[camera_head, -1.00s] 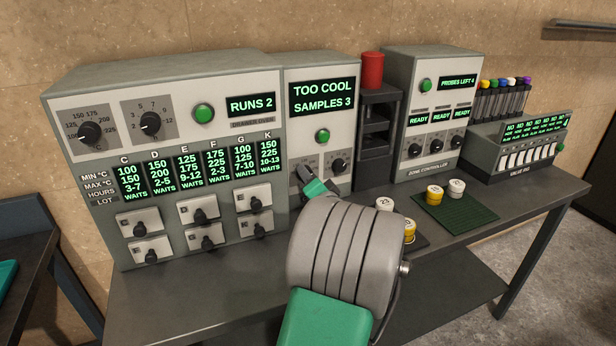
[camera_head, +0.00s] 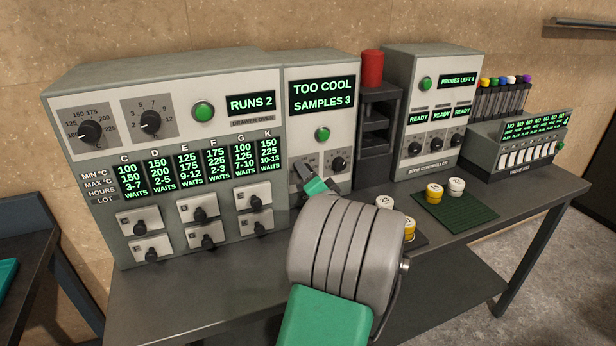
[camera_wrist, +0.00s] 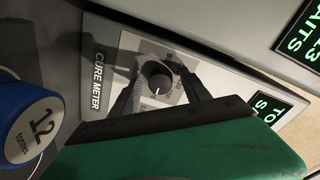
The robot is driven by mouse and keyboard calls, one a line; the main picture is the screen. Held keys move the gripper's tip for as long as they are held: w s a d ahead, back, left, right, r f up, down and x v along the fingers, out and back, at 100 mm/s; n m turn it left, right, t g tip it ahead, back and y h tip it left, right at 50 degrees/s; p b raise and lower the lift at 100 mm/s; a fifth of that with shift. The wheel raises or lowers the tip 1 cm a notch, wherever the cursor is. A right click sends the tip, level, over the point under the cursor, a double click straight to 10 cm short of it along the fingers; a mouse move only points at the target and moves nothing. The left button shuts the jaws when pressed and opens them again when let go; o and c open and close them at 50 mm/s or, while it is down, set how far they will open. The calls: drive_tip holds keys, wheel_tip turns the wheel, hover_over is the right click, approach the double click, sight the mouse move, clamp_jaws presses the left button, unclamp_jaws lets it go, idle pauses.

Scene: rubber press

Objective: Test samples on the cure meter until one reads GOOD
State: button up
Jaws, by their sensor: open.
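The cure meter (camera_head: 322,105) stands on the bench between the drawer oven and a dark rack. Its display (camera_head: 322,95) reads TOO COOL, SAMPLES 3, above a green button (camera_head: 322,134). Two black dials sit below; the right one (camera_head: 338,165) shows clearly, while my arm partly hides the left one. In the wrist view, my gripper (camera_wrist: 160,88) is open with its dark fingers on either side of one cure meter dial (camera_wrist: 156,78). Whether the fingers touch the dial cannot be told. White and yellow pucks lie right of my arm, one white (camera_head: 384,202).
The drawer oven (camera_head: 230,75) reads RUNS 2 above several lots marked WAITS. A zone controller (camera_head: 430,110) and valve unit (camera_head: 515,145) stand right. A green mat (camera_head: 470,212) holds pucks.

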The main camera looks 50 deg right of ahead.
drive_tip(key=b+v, duration=0.1)
drive_tip(key=v, duration=0.6)
drive_tip(key=shift+s, duration=0.1)
drive_tip(key=shift+s+a, duration=0.25)
